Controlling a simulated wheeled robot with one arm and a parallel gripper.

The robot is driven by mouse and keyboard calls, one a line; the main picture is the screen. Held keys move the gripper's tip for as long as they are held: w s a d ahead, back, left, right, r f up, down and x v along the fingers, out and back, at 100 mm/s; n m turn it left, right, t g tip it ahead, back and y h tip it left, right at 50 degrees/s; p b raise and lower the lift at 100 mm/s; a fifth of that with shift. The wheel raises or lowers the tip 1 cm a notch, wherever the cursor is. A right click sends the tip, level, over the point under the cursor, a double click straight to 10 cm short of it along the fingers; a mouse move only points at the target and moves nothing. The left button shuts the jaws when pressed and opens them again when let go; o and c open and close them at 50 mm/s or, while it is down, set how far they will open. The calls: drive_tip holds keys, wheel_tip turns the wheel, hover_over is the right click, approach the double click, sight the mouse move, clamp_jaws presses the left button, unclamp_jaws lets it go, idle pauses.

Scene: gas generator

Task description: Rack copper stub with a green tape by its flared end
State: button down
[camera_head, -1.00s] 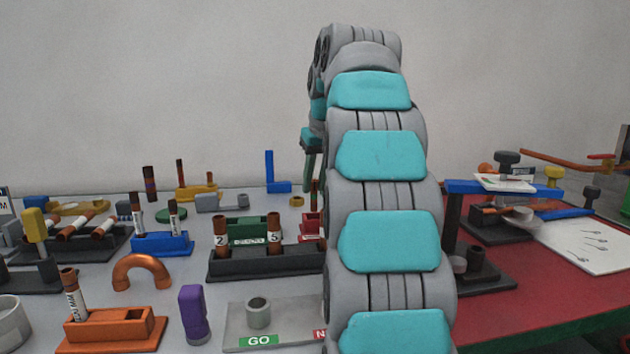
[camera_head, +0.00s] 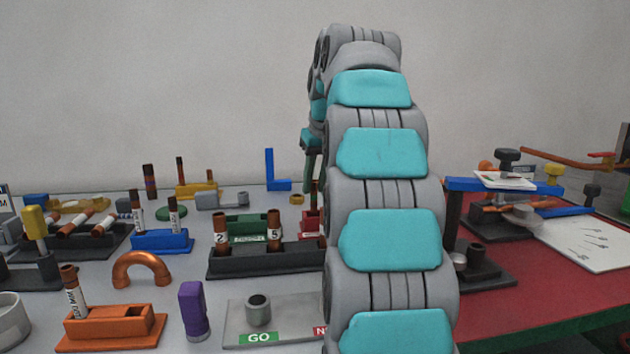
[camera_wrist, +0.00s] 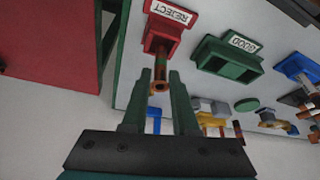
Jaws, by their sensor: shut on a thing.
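My gripper (camera_wrist: 160,78) has green fingers, shut on a copper stub (camera_wrist: 160,86) whose round open end faces the wrist camera. The stub's far part points toward the red REJECT bin (camera_wrist: 166,33); I cannot tell if it touches the bin. In the head view my gripper (camera_head: 312,158) points down above the red bin (camera_head: 311,224), partly hidden by my arm. A black rack with stubs marked 2 and 5 (camera_head: 265,258) stands left of it.
The green GOOD bin (camera_wrist: 230,58) is beside the REJECT bin. A blue rack (camera_head: 162,241), an orange holder (camera_head: 110,328), a copper U-bend (camera_head: 141,268) and a GO gauge plate (camera_head: 290,313) stand on the grey table. The red table (camera_head: 560,290) is at the right.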

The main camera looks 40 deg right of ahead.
sight(316, 194)
drive_tip(key=shift+f+b, duration=0.95)
drive_tip(key=shift+f, duration=0.65)
drive_tip(key=shift+f, duration=0.15)
drive_tip(key=c, duration=0.6)
unclamp_jaws()
drive_tip(key=p+v, duration=0.2)
drive_tip(key=v, duration=0.5)
drive_tip(key=shift+w, duration=0.15)
drive_tip(key=shift+s+r+p, duration=0.3)
drive_tip(key=shift+r+p, duration=0.05)
drive_tip(key=shift+p, duration=0.05)
